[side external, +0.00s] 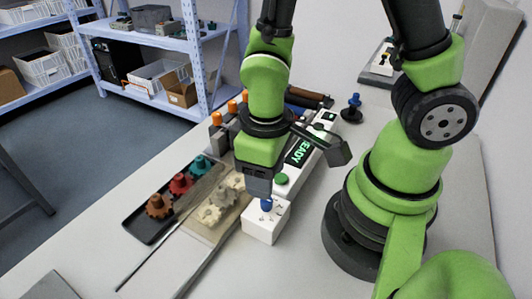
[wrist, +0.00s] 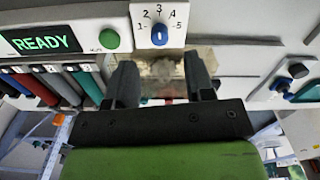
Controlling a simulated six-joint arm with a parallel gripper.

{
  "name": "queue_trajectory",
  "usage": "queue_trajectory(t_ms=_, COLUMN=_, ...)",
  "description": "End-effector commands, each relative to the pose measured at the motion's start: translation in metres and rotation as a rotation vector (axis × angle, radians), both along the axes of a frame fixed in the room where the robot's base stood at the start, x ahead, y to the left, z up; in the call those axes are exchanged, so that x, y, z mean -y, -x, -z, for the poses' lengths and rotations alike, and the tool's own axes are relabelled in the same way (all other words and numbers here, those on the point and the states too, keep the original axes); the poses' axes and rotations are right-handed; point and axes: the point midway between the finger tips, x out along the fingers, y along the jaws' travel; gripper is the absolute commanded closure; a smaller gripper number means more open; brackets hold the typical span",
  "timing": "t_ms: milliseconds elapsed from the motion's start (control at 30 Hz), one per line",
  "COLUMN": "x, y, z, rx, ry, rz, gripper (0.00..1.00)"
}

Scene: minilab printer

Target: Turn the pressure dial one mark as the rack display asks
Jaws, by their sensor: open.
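The pressure dial is a small blue knob (side external: 266,204) on a white box (side external: 266,224) at the table's front. In the wrist view the blue dial (wrist: 159,35) has marks 1 to 5 around it; its white line seems to point towards 3. My gripper (side external: 262,190) is just above the dial in the side view; whether it touches cannot be told. In the wrist view my gripper (wrist: 160,78) has its fingers apart with nothing between them, the dial beyond their tips. The rack display (wrist: 41,42) reads READY in green; it is partly hidden in the side view (side external: 298,152).
A green button (wrist: 111,39) sits between display and dial. A black tray (side external: 150,222) with coloured gears lies at the left, with pale gears (side external: 215,208) beside it. Orange-topped parts (side external: 216,119) stand behind. The front table is mostly clear.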

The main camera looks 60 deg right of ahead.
Motion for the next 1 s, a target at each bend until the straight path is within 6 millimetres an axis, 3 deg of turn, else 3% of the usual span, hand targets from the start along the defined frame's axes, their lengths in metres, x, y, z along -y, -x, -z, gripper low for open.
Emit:
queue_trajectory(t_ms=100, x=0.000, y=-0.001, z=-0.018, rx=0.008, ry=-0.003, rz=0.000, gripper=0.51)
queue_trajectory(t_ms=300, x=0.000, y=-0.001, z=-0.036, rx=0.005, ry=-0.002, rz=0.000, gripper=0.51)
queue_trajectory(t_ms=767, x=0.001, y=-0.001, z=-0.042, rx=0.007, ry=-0.004, rz=0.007, gripper=0.51)
queue_trajectory(t_ms=867, x=0.003, y=-0.004, z=-0.054, rx=0.047, ry=-0.026, rz=0.046, gripper=0.51)
queue_trajectory(t_ms=1000, x=0.014, y=-0.007, z=-0.092, rx=0.161, ry=-0.092, rz=0.166, gripper=0.51)
